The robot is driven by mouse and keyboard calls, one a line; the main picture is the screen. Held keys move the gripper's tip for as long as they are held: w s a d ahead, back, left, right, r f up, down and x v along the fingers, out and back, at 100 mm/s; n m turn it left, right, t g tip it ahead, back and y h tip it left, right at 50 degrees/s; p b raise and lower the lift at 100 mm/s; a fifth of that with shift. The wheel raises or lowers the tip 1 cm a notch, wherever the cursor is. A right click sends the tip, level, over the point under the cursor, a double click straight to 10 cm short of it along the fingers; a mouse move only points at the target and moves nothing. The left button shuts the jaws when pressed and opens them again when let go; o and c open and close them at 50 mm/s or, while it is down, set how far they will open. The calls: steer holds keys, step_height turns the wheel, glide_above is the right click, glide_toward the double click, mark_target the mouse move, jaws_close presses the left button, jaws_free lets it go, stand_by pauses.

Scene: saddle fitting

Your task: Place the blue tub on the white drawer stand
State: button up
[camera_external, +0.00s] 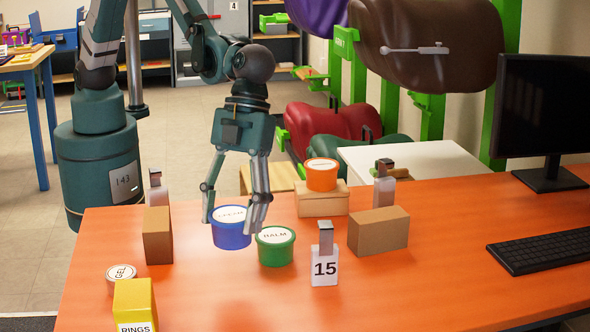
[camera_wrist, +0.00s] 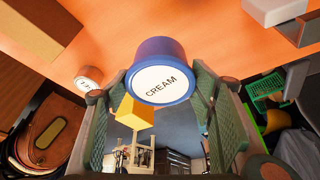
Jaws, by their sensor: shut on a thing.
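The blue tub (camera_external: 232,240), with a white lid reading CREAM, is upright between the fingers of my gripper (camera_external: 235,218). My gripper is shut on it from above, one finger on each side. It is at or just above the orange table; I cannot tell if its base touches. In the wrist view the blue tub (camera_wrist: 160,50) sits between my fingertips (camera_wrist: 160,80), lid toward the camera. A white-topped surface (camera_external: 415,160) is behind the table.
A green tub (camera_external: 275,252) stands close to the blue tub's right. Brown boxes (camera_external: 158,236) (camera_external: 379,231), bottles (camera_external: 324,262) (camera_external: 384,184), a GEL tub (camera_external: 120,281) and a yellow box (camera_external: 135,303) stand around. A monitor (camera_external: 543,110) and keyboard (camera_external: 540,252) are right. The front middle is clear.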

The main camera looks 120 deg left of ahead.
steer(key=s+a+r+n+t+y, duration=0.2)
steer(key=a+n, duration=0.6)
steer(key=a, duration=0.7)
steer(key=s+a+r+n+t+y, duration=0.25)
steer(key=a+n, duration=0.55)
steer(key=a, duration=0.6)
steer(key=w+a+p, duration=0.2)
steer(key=a+p, duration=0.1)
steer(key=a, duration=0.6)
steer(key=w+a+p, duration=0.2)
steer(key=a, duration=0.6)
steer(key=a+f+m+h+b, duration=0.1)
steer(key=a+f+m+b, duration=0.1)
steer(key=a+f, duration=0.6)
steer(key=a+f+m+g+b, duration=0.1)
steer(key=a+f+b, duration=0.3)
steer(key=a, duration=0.8)
steer(key=a+f+m+h+b, duration=0.1)
steer(key=a+f+m, duration=0.1)
steer(key=a+f, duration=0.7)
steer(key=w+a+r+b, duration=0.1)
steer(key=w+a, duration=0.2)
steer(key=a, duration=0.7)
steer(key=shift+w+a+r+b, duration=0.15)
steer(key=shift+a+r+b, duration=0.05)
steer(key=shift+r+b, duration=0.2)
steer(key=shift+f+y, duration=0.1)
steer(key=shift+y, duration=0.15)
steer(key=shift+f+b, duration=0.7)
steer(key=shift+f, duration=2.4)
